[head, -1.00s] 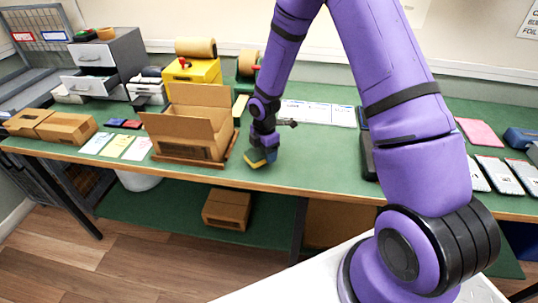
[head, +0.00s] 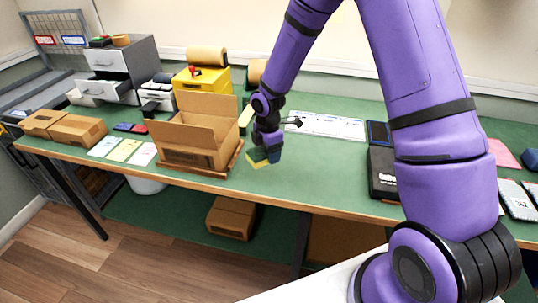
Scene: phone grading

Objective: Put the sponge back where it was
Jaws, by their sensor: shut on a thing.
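The sponge (head: 257,163), yellow with a green side, shows at the tip of my gripper (head: 265,155). My gripper is shut on it, pointing down over the green table just right of the open cardboard box. Whether the sponge touches the table I cannot tell. My gripper's fingers partly hide the sponge.
The open cardboard box (head: 190,158) stands on a brown tray (head: 236,158) close to the left of my gripper. A white sheet (head: 325,125) lies behind to the right, and a black case (head: 382,172) lies further right. The green table (head: 320,165) between is clear.

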